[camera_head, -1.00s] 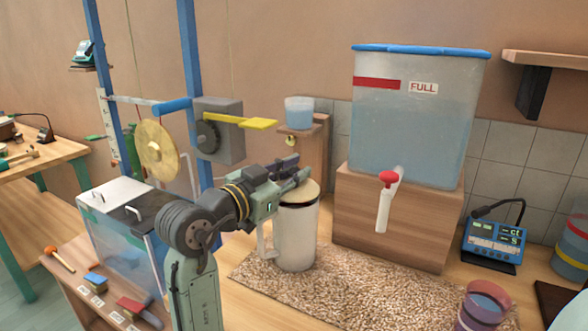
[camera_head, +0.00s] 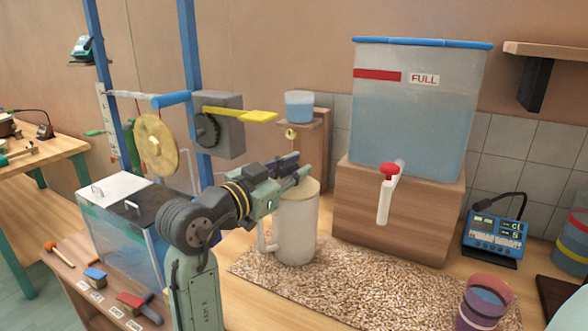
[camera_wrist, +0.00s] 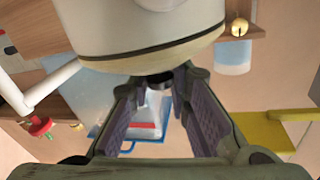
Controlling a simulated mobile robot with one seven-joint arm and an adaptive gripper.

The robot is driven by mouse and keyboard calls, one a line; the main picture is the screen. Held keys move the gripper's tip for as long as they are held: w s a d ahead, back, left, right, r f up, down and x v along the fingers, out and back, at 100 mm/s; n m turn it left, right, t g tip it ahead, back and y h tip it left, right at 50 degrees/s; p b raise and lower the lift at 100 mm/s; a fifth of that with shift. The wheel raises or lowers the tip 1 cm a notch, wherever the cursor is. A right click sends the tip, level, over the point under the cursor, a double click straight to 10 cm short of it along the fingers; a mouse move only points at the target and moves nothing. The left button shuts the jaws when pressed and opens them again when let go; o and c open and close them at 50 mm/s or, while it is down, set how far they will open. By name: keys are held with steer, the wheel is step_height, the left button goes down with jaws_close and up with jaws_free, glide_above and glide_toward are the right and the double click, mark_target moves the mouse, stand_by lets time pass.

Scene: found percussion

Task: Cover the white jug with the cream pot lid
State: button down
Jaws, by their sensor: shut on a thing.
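The white jug (camera_head: 296,230) stands upright on the speckled mat, its handle toward the left. The cream pot lid (camera_head: 311,187) is at the jug's mouth, roughly level and lined up with it. In the wrist view the lid (camera_wrist: 150,62) shows as a cream band against the white jug (camera_wrist: 140,22), with a thin dark line between them. I cannot tell whether it rests fully on the rim. My gripper (camera_head: 296,172) is at the lid's top. In the wrist view my gripper (camera_wrist: 165,80) is shut on the lid's dark knob, which the fingers partly hide.
A water tank (camera_head: 415,115) with a red-handled tap (camera_head: 389,171) stands on a wooden block behind right. A small water cup (camera_head: 299,106) sits on a stand behind.

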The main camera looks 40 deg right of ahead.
steer(key=shift+f, duration=0.15)
steer(key=c, duration=1.4)
jaws_free()
steer(key=shift+a, duration=0.1)
steer(key=a, duration=0.4)
steer(key=s+a, duration=0.1)
steer(key=a, duration=0.2)
steer(key=s+a, duration=0.1)
steer(key=a, duration=0.3)
steer(key=shift+s+a, duration=0.1)
steer(key=shift+a, duration=0.25)
